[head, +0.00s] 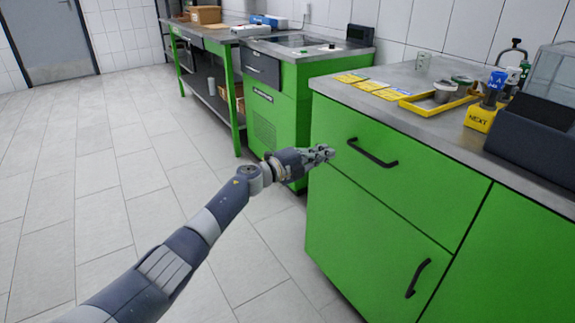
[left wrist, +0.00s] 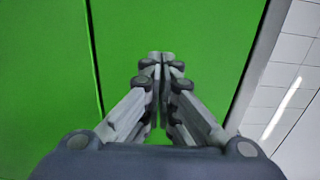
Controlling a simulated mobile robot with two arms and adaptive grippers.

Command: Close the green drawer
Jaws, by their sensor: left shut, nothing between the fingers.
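The green drawer (head: 410,165) is the upper front of the green cabinet at the right of the head view, with a black bar handle (head: 372,154). Its front looks flush or nearly flush with the cabinet; I see no clear gap. My left gripper (head: 326,153) is shut and empty, by the left part of the drawer front, left of the handle. In the left wrist view the shut fingers (left wrist: 161,60) point at a plain green front (left wrist: 205,40); whether they touch it I cannot tell. My right gripper is not in view.
Below the drawer is a green door (head: 365,240) with a black handle (head: 417,278). The grey worktop (head: 400,77) carries a yellow tray (head: 425,108), a yellow NEXT block (head: 480,118) and a dark bin (head: 535,140). Another green bench (head: 275,115) stands behind. The tiled floor at left is clear.

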